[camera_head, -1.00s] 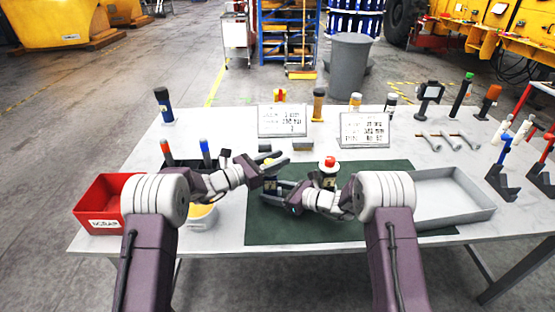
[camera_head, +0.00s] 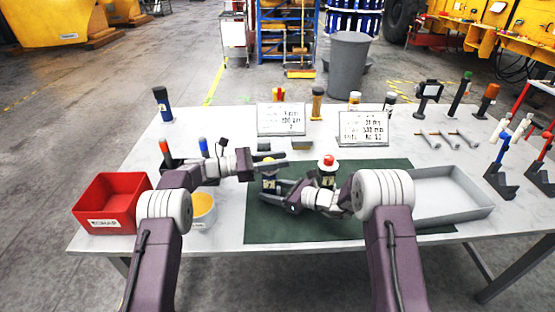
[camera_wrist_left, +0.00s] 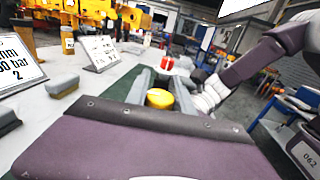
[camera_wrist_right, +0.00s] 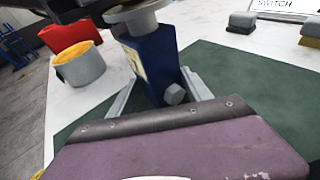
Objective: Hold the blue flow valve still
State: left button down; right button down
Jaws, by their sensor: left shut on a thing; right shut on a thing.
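The blue flow valve (camera_head: 268,183) stands upright on the dark green mat (camera_head: 300,229). It has a blue body (camera_wrist_right: 152,62) with a pale label, a light collar, and a yellow knob (camera_wrist_left: 160,98) on top. My right gripper (camera_head: 274,187) is shut on the blue body low down, with one finger on each side in the right wrist view. My left gripper (camera_head: 290,160) is shut around the yellow knob above it, its fingers reaching past the knob. My grippers hide part of the valve in the head view.
A red-knobbed unit (camera_head: 328,170) stands close to the right on the mat. A red bin (camera_head: 112,190) and a yellow-filled cup (camera_head: 202,209) are at the left, a grey tray (camera_head: 455,212) at the right. Two sign boards (camera_head: 281,118) stand behind.

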pick_arm(q)
jog(key=shift+r+m+g, duration=0.1)
jog(key=shift+m+g, duration=0.5)
jog(key=shift+g, duration=0.3)
jog(key=shift+s+g, duration=0.25)
jog(key=shift+g, duration=0.05)
jog(key=c, duration=1.1)
grip_release()
jog(key=shift+w, duration=0.1)
